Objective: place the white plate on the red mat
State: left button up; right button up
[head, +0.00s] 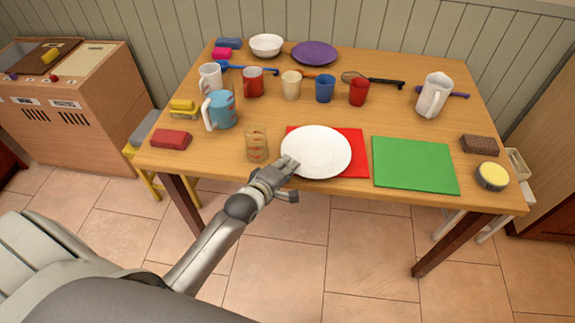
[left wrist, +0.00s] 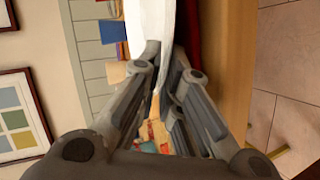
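The white plate (head: 316,151) is over the left part of the red mat (head: 358,160), and its left side reaches past the mat's edge. I cannot tell whether it touches the mat or is held just above it. My left gripper (head: 287,165) is at the plate's left front rim. In the left wrist view, the plate (left wrist: 150,20) appears edge-on and its rim runs between the fingertips (left wrist: 170,68), which are closed on it. My right gripper is in neither view.
A glass jar (head: 257,145) stands just left of the plate. A green mat (head: 415,165) lies to the right, with a yellow-topped round item (head: 492,176) beyond it. Several cups stand behind, with a blue-and-white mug (head: 220,110) and white pitcher (head: 433,95).

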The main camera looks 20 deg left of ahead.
pick_arm(q)
jog(key=shift+o, duration=0.3)
jog(key=v, duration=1.2)
jog(key=shift+r, duration=0.15)
jog(key=s+f+m+g, duration=0.3)
jog(key=s+f+m, duration=0.15)
jog(key=f, duration=1.05)
jog(key=s+f+m+g, duration=0.3)
jog(key=s+f, duration=0.3)
jog(key=f, duration=0.8)
jog(key=s+f+m+g, duration=0.3)
jog(key=s+f+m, duration=0.2)
jog(key=s, duration=0.8)
jog(key=s+d+f+m+g+y, duration=0.1)
jog(key=s+f+m+g, duration=0.3)
jog(key=s+f, duration=0.8)
jog(key=shift+s+f+m, duration=0.35)
jog(key=shift+s+m, duration=0.1)
jog(key=shift+m, duration=0.2)
